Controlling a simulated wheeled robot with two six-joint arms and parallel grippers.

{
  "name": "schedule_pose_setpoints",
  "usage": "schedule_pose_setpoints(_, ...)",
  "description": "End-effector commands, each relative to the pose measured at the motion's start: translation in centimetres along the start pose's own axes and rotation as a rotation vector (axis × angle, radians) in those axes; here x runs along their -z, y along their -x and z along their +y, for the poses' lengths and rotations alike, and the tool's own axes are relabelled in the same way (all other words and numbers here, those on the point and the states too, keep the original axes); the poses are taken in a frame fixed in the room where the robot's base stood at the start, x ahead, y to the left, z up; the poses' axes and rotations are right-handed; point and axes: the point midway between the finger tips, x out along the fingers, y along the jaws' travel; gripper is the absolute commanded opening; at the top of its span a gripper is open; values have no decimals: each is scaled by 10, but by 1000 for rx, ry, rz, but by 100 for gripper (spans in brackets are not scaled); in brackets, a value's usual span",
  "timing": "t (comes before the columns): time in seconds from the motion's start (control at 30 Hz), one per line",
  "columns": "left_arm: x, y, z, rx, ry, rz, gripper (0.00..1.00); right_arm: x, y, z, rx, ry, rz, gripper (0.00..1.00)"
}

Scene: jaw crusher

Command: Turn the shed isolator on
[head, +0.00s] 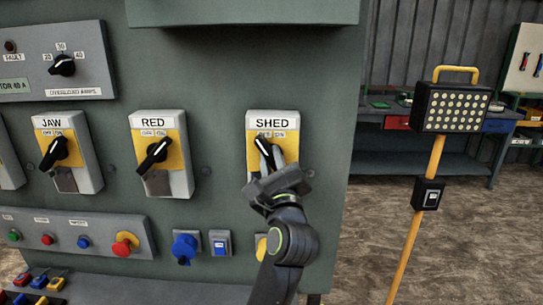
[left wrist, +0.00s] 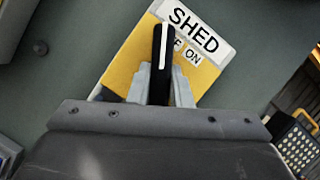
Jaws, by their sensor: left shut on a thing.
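The SHED isolator (head: 288,145) is a white box with a yellow plate, at the right of the grey panel. Its black rotary handle (head: 264,152) has a white line and points up and slightly left, on the OFF side. In the left wrist view the handle (left wrist: 161,62) partly covers the OFF label, while ON shows clear to its right. My left gripper (head: 277,176) is shut on the handle from below, with a finger on each side of it (left wrist: 158,84). The lower part of the isolator is hidden behind the gripper. My right gripper is not in view.
The RED isolator (head: 168,145) and JAW isolator (head: 75,150) stand to the left on the panel. Below are a blue knob (head: 185,247) and a red-and-yellow button (head: 124,243). A yellow-poled lamp (head: 450,107) stands right of the panel, with open floor between.

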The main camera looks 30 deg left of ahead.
Motion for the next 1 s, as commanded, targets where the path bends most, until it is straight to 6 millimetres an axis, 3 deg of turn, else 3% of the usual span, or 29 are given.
schedule_pose_setpoints(0.47, -5, -2, -3, 172, -423, 5, 0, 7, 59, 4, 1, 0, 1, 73)
schedule_pose_setpoints(1.0, -6, -2, -5, 369, -894, 5, 0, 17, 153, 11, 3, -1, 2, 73)
